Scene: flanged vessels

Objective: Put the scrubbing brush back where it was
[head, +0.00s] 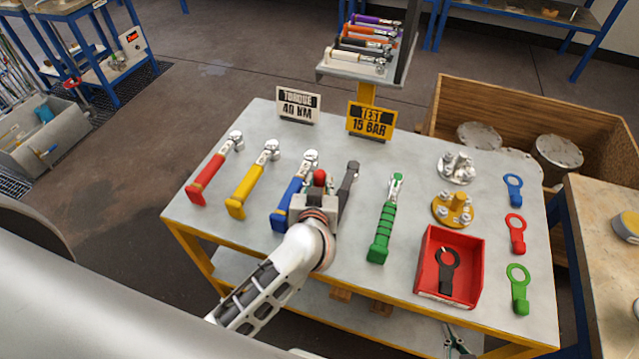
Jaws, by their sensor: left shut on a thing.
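My left gripper (317,196) is over the middle of the table, between the blue-handled wrench (286,205) and a dark grey long tool (347,186). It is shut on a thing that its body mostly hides. A small red part (320,177) shows just beyond the gripper; I cannot tell whether it belongs to the held thing. I cannot make out a scrubbing brush for certain. The right gripper is not in view.
The grey table (340,285) bears red (208,177) and yellow (245,192) wrenches, a green-handled tool (383,225), signs (371,121), flanges (455,209), a red tray (430,282) holding a black ring-ended tool, and ring-ended tools (517,234) at right.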

